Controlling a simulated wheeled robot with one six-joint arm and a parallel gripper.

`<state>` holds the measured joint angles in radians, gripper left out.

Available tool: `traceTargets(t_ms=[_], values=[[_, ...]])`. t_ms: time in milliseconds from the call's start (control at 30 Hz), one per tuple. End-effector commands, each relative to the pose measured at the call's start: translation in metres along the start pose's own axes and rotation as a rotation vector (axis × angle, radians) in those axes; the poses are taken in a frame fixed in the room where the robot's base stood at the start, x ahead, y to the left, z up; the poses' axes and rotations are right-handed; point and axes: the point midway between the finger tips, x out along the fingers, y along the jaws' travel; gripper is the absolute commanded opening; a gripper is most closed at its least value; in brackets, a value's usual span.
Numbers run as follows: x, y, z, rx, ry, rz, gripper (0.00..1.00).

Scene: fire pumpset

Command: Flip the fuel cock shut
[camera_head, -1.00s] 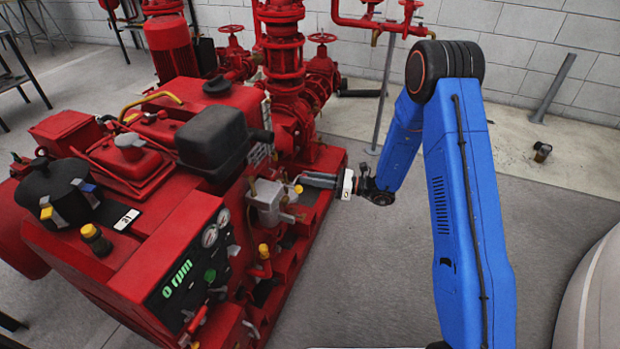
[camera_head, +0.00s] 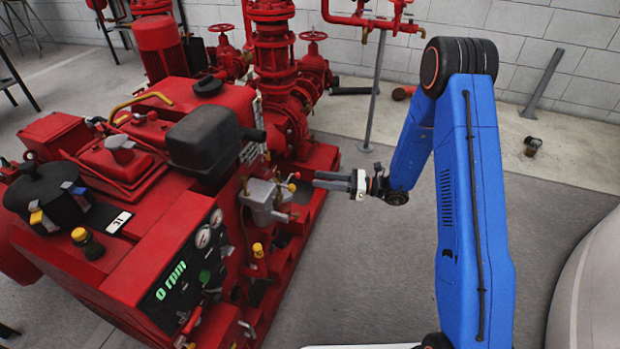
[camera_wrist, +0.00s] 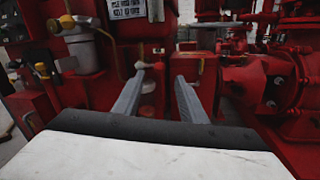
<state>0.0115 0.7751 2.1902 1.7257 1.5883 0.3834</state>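A grey metal fuel fitting (camera_head: 262,198) sits on the near side of the red engine, with small levers and knobs around it. The grey fitting also shows at the upper left in the wrist view (camera_wrist: 84,52). My gripper (camera_head: 314,180) is just right of the red knob, its fingers pointing left at the engine. In the wrist view my gripper (camera_wrist: 160,77) has its two grey fingers apart, with nothing seen held between them.
The control panel (camera_head: 180,280) reads 0 rpm, left of the fitting. A black box (camera_head: 203,140) overhangs above it. Red pump pipes (camera_head: 275,75) stand behind. The grey floor (camera_head: 350,260) right of the engine is clear.

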Motion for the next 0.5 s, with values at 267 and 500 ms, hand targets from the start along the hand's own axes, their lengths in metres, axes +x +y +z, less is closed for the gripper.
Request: traceTargets(t_ms=[267,500], values=[[-0.053,-0.001,0.000,-0.001,-0.001,-0.004,0.38],[-0.089,-0.001,0.000,0.000,-0.001,-0.003,0.38]])
